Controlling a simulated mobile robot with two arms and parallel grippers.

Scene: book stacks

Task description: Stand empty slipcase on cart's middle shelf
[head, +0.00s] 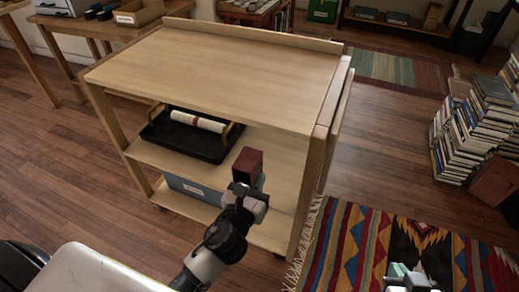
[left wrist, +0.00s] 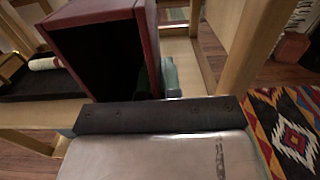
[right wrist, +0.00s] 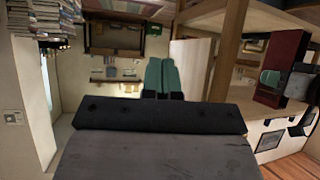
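The dark red slipcase (head: 247,163) is upright at the front of the cart's middle shelf (head: 282,160). I cannot tell whether its base touches the shelf. In the left wrist view the slipcase (left wrist: 103,45) shows its dark, empty open side towards me. The slipcase (right wrist: 285,65) also shows in the right wrist view. My right gripper (right wrist: 162,76) is shut and empty, away from the cart.
A black tray (head: 170,143) with a white roll (head: 198,121) occupies the left of the middle shelf. A grey-blue box (head: 190,188) is on the bottom shelf. The cart's top (head: 215,70) is bare. A patterned rug (head: 385,245) and book stacks (head: 485,125) lie to the right.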

